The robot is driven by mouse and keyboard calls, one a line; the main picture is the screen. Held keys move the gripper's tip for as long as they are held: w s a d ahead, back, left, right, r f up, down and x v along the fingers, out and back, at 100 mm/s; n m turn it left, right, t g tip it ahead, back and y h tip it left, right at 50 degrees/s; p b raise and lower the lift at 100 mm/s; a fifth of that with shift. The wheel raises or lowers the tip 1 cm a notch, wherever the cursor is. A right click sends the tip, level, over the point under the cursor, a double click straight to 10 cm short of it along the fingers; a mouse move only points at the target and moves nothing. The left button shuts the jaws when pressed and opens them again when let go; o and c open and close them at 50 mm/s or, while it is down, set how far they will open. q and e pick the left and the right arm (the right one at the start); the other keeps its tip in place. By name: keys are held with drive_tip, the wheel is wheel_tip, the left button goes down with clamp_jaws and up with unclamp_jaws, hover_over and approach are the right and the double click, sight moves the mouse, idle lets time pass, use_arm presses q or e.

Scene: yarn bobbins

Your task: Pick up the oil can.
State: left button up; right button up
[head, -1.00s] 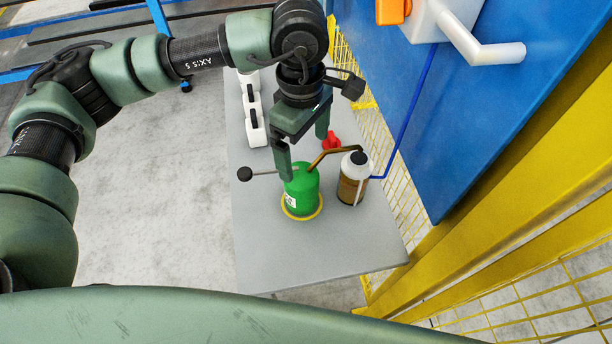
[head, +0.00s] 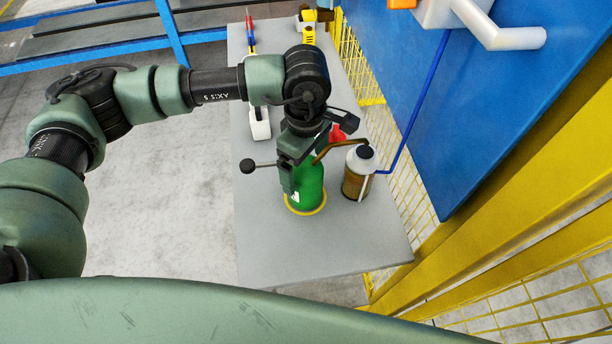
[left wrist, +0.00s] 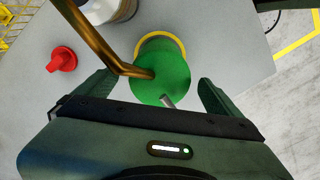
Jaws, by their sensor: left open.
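The green oil can (head: 309,190) stands upright on the grey table, with a yellow ring at its base, a brown bent spout and a lever ending in a dark ball at the left. My left gripper (head: 301,180) is open and points down over the can, hiding its upper part in the head view. In the left wrist view the can (left wrist: 163,72) lies between and just beyond the two open fingers (left wrist: 155,92). I cannot tell whether either finger touches it. My right gripper is not in view.
A white and brown bottle (head: 357,174) stands close to the right of the can. A red object (head: 339,132) is behind the spout; it also shows in the left wrist view (left wrist: 62,60). White containers (head: 259,124) stand further back. The front of the table (head: 310,250) is clear.

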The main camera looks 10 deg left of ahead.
use_arm(q)
drive_tip(key=shift+f, duration=0.85)
clamp_jaws()
drive_tip(key=shift+w+r, duration=0.1)
drive_tip(key=shift+r, duration=0.05)
